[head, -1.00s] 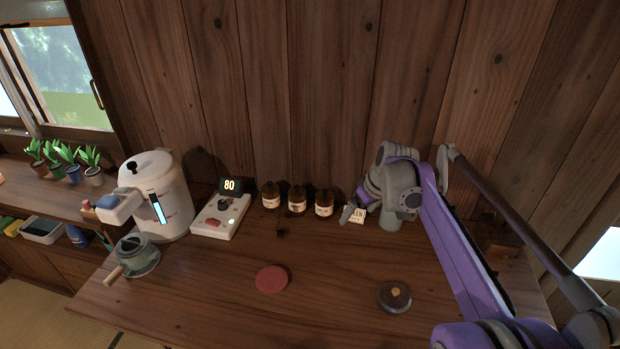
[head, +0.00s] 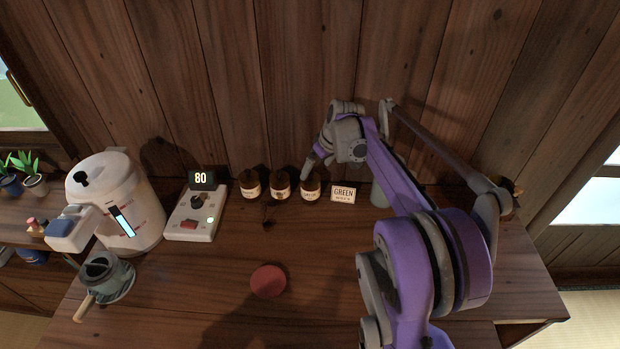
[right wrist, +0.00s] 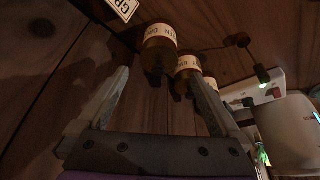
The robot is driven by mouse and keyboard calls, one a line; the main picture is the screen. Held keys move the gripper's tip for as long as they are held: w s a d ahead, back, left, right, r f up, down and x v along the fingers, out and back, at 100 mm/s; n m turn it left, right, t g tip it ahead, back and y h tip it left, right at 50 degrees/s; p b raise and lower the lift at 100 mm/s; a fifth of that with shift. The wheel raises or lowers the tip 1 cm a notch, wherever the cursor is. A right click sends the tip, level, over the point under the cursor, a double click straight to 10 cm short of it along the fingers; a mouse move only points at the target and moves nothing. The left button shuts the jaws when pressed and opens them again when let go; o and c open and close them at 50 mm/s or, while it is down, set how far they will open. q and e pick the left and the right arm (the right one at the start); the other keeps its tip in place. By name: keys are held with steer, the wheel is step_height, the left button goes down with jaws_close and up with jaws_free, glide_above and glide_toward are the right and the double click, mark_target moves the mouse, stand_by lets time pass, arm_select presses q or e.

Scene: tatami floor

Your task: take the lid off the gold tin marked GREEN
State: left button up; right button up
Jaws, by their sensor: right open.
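Three brown-gold tins with pale labels stand in a row at the back of the wooden counter: left (head: 250,185), middle (head: 280,186) and right (head: 311,188). A white card reading GREEN (head: 343,192) stands just right of the right tin. My right gripper (head: 311,166) is just above and behind the right tin, partly hidden by its own wrist. In the right wrist view, its fingers (right wrist: 162,95) are open and empty, with the nearest tin (right wrist: 159,48) beyond the gap. My left gripper is out of view.
A control box reading 80 (head: 195,215) and a white hot-water pot (head: 118,205) stand left of the tins. A handled pot (head: 105,277) is at front left. A red disc (head: 268,281) lies mid-counter. A grey-green object (head: 379,195) is partly behind my arm.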

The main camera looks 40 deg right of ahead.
mark_target(313, 179)
steer(key=x, duration=0.5)
steer(key=shift+w, duration=0.15)
steer(key=shift+c, duration=0.3)
steer(key=c, duration=1.2)
